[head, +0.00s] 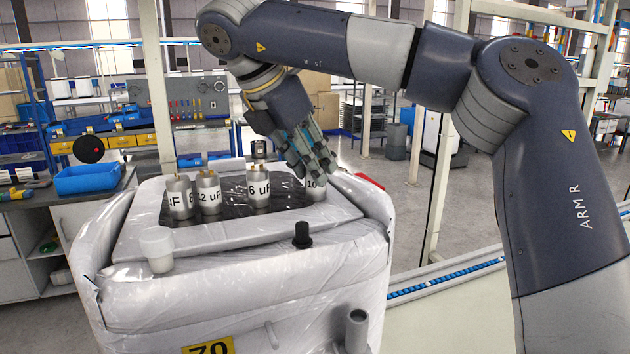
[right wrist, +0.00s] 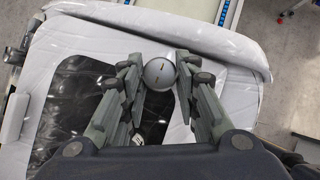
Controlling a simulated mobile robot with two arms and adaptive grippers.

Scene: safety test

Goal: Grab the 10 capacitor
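The capacitor marked 10 (head: 316,188) stands upright at the right edge of the dark panel on the white wrapped unit, its upper part hidden by my right gripper. In the right wrist view its round grey top (right wrist: 158,74) lies between the fingertips. My right gripper (head: 312,160) points down over it; in the right wrist view (right wrist: 160,68) its fingers are spread on either side, with little gap. Contact cannot be made out. My left gripper is not in view.
Other capacitors stand to the left: one marked 6 uF (head: 258,192), one 12 uF (head: 209,194) and one partly readable (head: 179,198). A white cup-like piece (head: 158,252) and a black knob (head: 302,236) stand nearer on the white wrapped unit (head: 235,278).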

